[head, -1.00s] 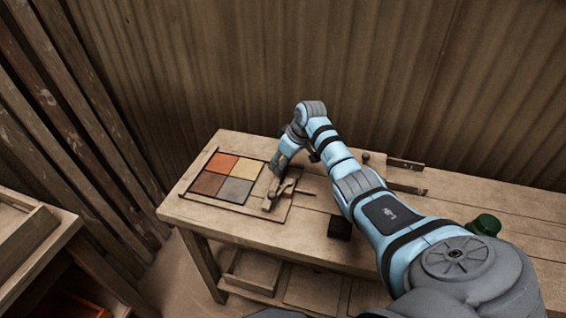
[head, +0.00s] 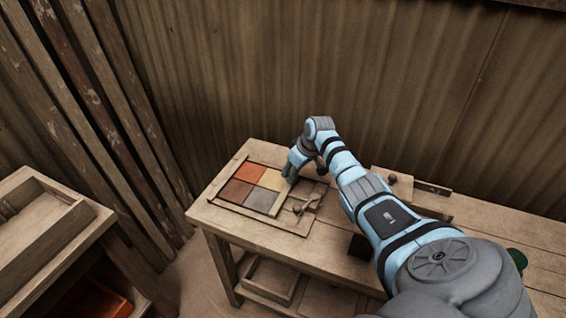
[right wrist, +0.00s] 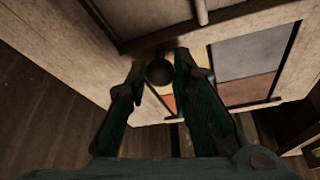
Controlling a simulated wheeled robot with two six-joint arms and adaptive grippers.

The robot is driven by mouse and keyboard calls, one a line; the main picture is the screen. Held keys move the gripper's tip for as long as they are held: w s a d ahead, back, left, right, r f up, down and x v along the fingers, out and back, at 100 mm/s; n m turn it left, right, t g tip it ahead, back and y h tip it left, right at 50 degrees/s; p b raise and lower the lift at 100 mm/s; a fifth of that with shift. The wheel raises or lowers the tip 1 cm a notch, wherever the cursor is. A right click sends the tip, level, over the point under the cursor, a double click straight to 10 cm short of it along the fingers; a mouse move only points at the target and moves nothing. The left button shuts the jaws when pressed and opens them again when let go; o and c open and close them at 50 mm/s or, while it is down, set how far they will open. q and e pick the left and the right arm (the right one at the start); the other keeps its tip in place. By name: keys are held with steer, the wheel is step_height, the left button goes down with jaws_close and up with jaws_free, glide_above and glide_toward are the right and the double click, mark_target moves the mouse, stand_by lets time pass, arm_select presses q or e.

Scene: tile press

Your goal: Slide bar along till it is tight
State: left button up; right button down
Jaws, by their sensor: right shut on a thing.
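The wooden bar (head: 283,205) lies along the right edge of the block of tiles (head: 241,190) in a shallow wooden frame (head: 290,229). In the head view it looks close against them; I cannot tell whether it touches all along. A dark round knob (right wrist: 160,72) sits between the fingertips of my right gripper (right wrist: 160,70), at the bar's far end. The right gripper is shut on this knob and also shows in the head view (head: 290,174), partly hiding the bar's end. A small handle (head: 308,205) lies right of the bar. My left gripper is out of view.
The wooden bench (head: 340,235) stands before a corrugated wall. A dark block (head: 360,247) and a green round thing (head: 517,259) are partly behind my right arm. A shelf with a tray (head: 50,225) stands at the left. The bench's front left is clear.

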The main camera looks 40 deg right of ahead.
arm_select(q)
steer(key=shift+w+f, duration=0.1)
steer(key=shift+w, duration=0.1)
arm_select(e)
steer(key=shift+s, duration=0.1)
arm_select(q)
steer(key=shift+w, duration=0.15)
arm_select(e)
steer(key=c, duration=1.4)
jaws_free()
steer(key=v, duration=1.2)
